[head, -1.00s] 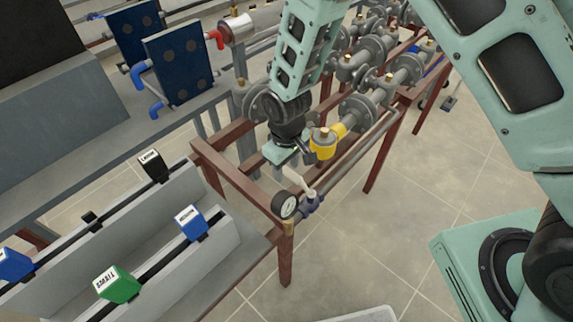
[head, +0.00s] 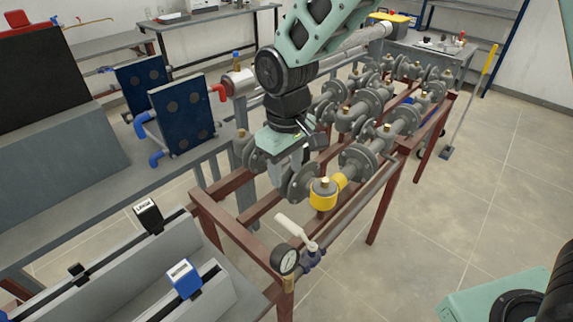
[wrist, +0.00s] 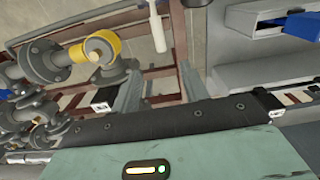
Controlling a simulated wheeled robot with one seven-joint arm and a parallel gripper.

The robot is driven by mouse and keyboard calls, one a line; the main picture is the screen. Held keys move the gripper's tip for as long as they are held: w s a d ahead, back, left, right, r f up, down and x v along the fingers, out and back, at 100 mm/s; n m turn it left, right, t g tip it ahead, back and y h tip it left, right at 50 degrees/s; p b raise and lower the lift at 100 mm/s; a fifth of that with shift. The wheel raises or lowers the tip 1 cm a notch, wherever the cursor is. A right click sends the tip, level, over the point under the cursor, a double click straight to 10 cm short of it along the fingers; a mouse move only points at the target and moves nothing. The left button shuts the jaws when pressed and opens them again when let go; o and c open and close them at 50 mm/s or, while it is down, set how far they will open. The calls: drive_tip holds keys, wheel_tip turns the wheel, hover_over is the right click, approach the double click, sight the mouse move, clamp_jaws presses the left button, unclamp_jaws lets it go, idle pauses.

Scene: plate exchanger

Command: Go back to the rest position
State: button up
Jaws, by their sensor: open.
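My gripper (head: 286,175) hangs fingers-down from the arm above the red-brown pipe frame (head: 225,225) in the head view. It is open, with nothing between its fingers; the two separated fingers also show in the wrist view (wrist: 160,82). A valve with a white lever (head: 292,227) sits on the near pipe, below and apart from my gripper. The lever slants in the head view and shows beyond the fingers in the wrist view (wrist: 157,28).
A round gauge (head: 285,261) stands beside the valve. A yellow fitting (head: 323,194) and several grey flanged valves lie close to the right of my gripper. Blue plates (head: 181,121) stand to the left. Floor (head: 480,200) at the right is largely clear.

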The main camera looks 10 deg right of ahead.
drive_tip(key=shift+r, duration=0.55)
drive_tip(key=s+d+r, duration=0.2)
drive_tip(key=s, duration=0.9)
drive_tip(key=s+d+r, duration=0.3)
drive_tip(key=s, duration=0.7)
drive_tip(key=shift+s+y, duration=0.3)
drive_tip(key=shift+s, duration=0.05)
drive_tip(key=shift+d, duration=0.1)
